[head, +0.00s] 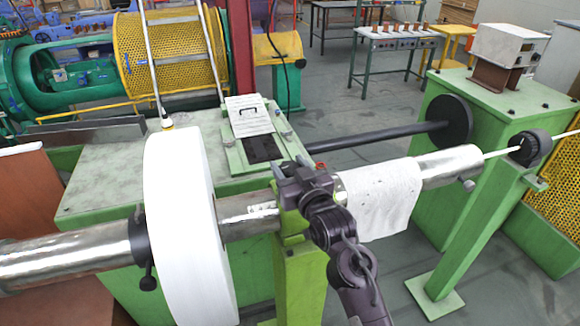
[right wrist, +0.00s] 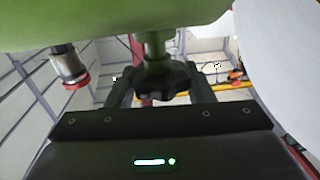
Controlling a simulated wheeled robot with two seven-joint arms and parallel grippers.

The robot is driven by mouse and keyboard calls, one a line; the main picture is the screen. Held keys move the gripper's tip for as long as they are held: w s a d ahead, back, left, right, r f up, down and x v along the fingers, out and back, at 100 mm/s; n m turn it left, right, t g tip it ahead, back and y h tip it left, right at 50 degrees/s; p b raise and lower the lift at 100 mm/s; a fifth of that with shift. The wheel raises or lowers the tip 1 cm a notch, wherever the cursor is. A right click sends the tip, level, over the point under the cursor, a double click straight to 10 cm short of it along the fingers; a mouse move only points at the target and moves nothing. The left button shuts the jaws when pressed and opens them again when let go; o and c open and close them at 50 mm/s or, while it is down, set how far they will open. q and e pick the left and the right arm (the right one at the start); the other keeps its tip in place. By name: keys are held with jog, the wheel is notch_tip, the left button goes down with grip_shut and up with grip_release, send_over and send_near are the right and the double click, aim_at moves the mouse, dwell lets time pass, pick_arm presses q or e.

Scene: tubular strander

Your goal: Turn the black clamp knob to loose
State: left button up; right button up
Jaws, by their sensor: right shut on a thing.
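My right gripper (head: 303,182) is at the top of the green stand, beside the shiny tube. In the right wrist view, the black clamp knob (right wrist: 163,82) is a lobed star shape on a short stem coming from a green part. The fingers of my right gripper (right wrist: 163,90) stand on either side of it and are shut on it. In the head view my gripper and wrist hide this knob. My left gripper is in neither view.
A large white disc (head: 180,230) sits on the metal tube (head: 60,260) left of my gripper. A white cloth (head: 380,198) hangs over the tube to the right. A red-tipped metal fitting (right wrist: 72,70) is left of the knob in the wrist view.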

jog(key=n+g+y, duration=0.1)
jog(key=n+y, duration=0.1)
jog(key=y, duration=0.1)
jog(key=shift+w+d+r+g, duration=0.1)
jog(key=shift+g, duration=0.2)
jog(key=shift+n+g+y, duration=1.2)
jog(key=shift+n+y, duration=0.1)
jog(key=shift+y, duration=0.2)
jog(key=o, duration=1)
